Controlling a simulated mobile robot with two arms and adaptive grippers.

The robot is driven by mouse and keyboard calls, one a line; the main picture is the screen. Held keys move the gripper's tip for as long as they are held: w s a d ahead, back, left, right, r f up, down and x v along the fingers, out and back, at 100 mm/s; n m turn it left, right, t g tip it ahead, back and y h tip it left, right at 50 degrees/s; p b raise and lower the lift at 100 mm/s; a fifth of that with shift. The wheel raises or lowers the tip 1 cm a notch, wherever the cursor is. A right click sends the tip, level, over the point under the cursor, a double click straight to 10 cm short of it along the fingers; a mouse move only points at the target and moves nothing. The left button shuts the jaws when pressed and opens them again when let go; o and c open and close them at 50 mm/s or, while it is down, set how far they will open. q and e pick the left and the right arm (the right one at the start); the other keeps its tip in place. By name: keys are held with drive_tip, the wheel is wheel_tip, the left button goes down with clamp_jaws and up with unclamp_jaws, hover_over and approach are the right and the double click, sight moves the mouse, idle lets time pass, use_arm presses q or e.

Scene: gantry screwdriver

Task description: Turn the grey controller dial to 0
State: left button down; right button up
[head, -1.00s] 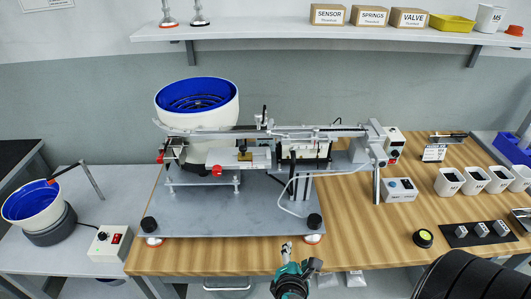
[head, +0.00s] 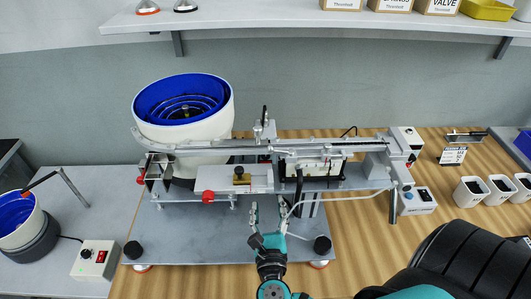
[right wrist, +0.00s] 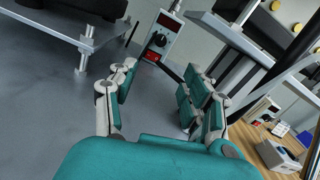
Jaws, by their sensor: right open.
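A pale grey-white controller box (right wrist: 160,38) with a red display, a black dial (right wrist: 158,40) and a red switch stands ahead in the right wrist view. The dial's setting is too small to read. My right gripper (head: 269,212) is open and empty over the grey base plate, in front of the gantry. Its spread fingers (right wrist: 160,76) frame the space before the box in the wrist view, apart from it. My left gripper is not in view.
The gantry rail (head: 330,144) and its supports stand just beyond my right gripper. A blue-lined feeder bowl (head: 205,125) is behind left. Another controller box (head: 96,260) sits on the left table. A low button box (head: 417,201) and white cups (head: 468,192) are at right.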

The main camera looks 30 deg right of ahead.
approach(266, 156)
drive_tip(key=p+x, duration=0.1)
drive_tip(key=x, duration=0.6)
drive_tip(key=shift+a+f+p, duration=0.1)
drive_tip(key=shift+f+p, duration=0.05)
drive_tip(key=shift+p, duration=0.15)
drive_tip(key=shift+w+d, duration=0.2)
drive_tip(key=shift+w, duration=0.1)
drive_tip(key=shift+w+d, duration=0.1)
drive_tip(key=shift+w, duration=0.1)
clamp_jaws()
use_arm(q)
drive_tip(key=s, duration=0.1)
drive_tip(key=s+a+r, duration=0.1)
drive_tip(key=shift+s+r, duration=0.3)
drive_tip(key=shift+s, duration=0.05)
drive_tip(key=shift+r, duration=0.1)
